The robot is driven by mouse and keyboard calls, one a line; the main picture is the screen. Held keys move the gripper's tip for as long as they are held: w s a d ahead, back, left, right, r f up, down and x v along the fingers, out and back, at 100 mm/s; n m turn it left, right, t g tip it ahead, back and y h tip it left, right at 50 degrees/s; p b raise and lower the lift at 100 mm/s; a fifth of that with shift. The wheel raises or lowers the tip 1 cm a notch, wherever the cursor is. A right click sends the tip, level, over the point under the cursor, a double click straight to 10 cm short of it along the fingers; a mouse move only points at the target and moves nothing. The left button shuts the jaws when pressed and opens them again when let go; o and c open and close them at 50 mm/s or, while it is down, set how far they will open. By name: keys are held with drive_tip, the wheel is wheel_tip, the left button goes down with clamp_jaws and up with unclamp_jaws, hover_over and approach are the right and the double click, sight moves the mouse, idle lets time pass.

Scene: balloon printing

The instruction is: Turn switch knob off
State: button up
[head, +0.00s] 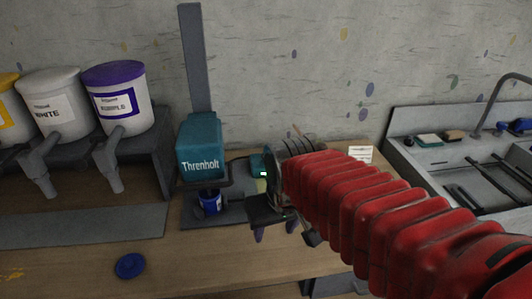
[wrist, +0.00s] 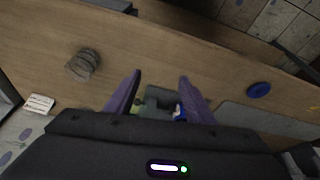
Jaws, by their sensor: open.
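The teal machine marked "Threnholt" (head: 200,146) stands on the bench against the wall, with a tall grey post behind it. A small teal box with a lit green display (head: 263,173) sits just right of it, partly hidden by my arm. I cannot make out the switch knob in either view. My gripper (head: 275,231) is in front of and right of the machine. In the wrist view my gripper (wrist: 160,77) has its two purple fingers spread apart with nothing held. Part of the grey machine base (wrist: 160,97) shows between them.
A small blue cup (head: 210,202) stands under the machine's head. A blue lid (head: 129,265) lies on the bench at front left. White and purple paint tubs (head: 118,97) stand on a grey rack at left. A sink (head: 480,165) is at right. The front bench (wrist: 215,65) is mostly clear.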

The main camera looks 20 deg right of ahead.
sight(266, 155)
drive_tip(key=w+d+f+m, duration=0.1)
drive_tip(key=w+d, duration=0.2)
drive_tip(key=w, duration=0.7)
drive_tip(key=w+d+m+h, duration=0.1)
drive_tip(key=w+d, duration=0.2)
drive_tip(key=w, duration=0.7)
drive_tip(key=w+d+f+m, duration=0.1)
drive_tip(key=w+d, duration=0.2)
drive_tip(key=w, duration=0.6)
drive_tip(key=w+d+r+m, duration=0.1)
drive_tip(key=w+r+m, duration=0.1)
drive_tip(key=w+r, duration=0.3)
drive_tip(key=shift+w+d+h, duration=0.35)
drive_tip(key=shift+w+h, duration=0.05)
drive_tip(key=shift+w, duration=0.6)
drive_tip(key=shift+f, duration=0.1)
drive_tip(key=shift+t, duration=0.3)
drive_tip(key=x, duration=1.3)
drive_tip(key=shift+f, duration=0.4)
drive_tip(key=shift+c, duration=0.7)
drive_tip(key=c, duration=0.9)
